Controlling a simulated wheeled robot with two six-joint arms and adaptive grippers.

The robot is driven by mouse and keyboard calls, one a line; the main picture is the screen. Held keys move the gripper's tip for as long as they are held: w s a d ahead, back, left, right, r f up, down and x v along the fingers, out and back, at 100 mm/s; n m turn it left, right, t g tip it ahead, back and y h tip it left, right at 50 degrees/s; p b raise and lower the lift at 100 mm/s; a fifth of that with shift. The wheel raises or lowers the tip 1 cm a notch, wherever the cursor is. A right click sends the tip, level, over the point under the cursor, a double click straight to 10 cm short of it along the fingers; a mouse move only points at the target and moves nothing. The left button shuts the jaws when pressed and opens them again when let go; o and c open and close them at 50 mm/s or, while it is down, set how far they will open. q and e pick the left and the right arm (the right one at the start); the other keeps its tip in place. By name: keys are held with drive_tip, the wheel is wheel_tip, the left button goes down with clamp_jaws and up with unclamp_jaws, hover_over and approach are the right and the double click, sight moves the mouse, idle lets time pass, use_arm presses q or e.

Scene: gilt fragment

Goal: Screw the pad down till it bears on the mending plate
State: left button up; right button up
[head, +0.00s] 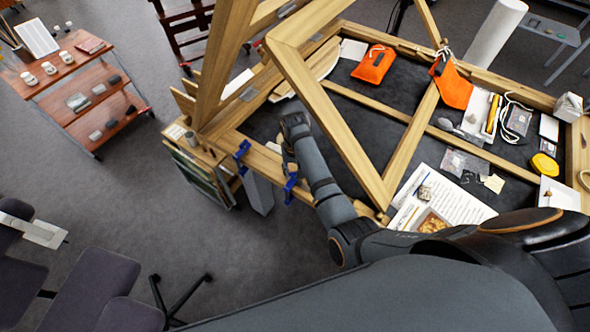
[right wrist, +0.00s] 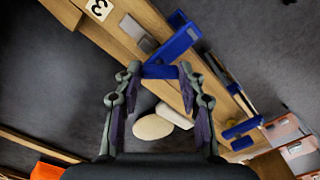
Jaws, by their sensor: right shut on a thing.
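My right gripper (head: 290,140) is at the wooden frame's near-left rail, by two blue clamps. In the right wrist view its fingers (right wrist: 158,72) are spread around a blue part of one clamp (right wrist: 181,48), and they are shut on it. The other blue clamp (right wrist: 243,130) is farther along the rail. The pad's contact is hidden. My left gripper is not in view.
A pale oval disc (right wrist: 152,127) and a whitish piece show beyond the fingers. Wooden beams (head: 325,115) rise close to my right arm. Papers (head: 445,203) and orange pouches (head: 374,64) lie on the dark bench top. A red-brown shelf cart (head: 85,85) stands at left; floor lies between.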

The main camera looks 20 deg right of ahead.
drive_tip(key=o, duration=1.2)
drive_tip(key=shift+c, duration=0.2)
wheel_tip(320, 180, up, 12)
